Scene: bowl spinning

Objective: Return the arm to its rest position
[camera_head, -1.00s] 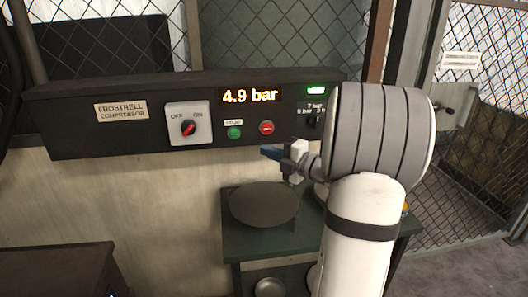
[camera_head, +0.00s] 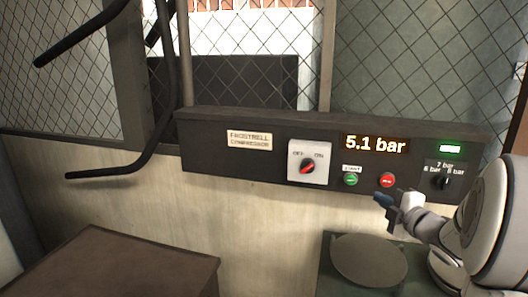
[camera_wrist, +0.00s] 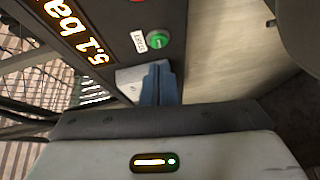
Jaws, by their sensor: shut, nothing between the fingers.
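My gripper (camera_head: 380,197) is in front of the compressor panel (camera_head: 230,165), just below the red button (camera_head: 387,180) in the head view. Its blue fingers are together with nothing between them; the closed fingers also show in the wrist view (camera_wrist: 158,78). My arm comes in from the right edge and is bent. In the wrist view the fingers overlap a pale plate on the panel, beside the green start button (camera_wrist: 157,40). I cannot tell whether the fingertips touch the panel.
The display (camera_head: 376,144) reads 5.1 bar. The rotary switch (camera_head: 308,166) and pressure selector (camera_head: 440,182) are on the panel. A round dark plate (camera_head: 369,262) lies on a green stand below my gripper. A brown box (camera_head: 120,265) stands lower left. Black bent bars (camera_head: 120,175) project at the left.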

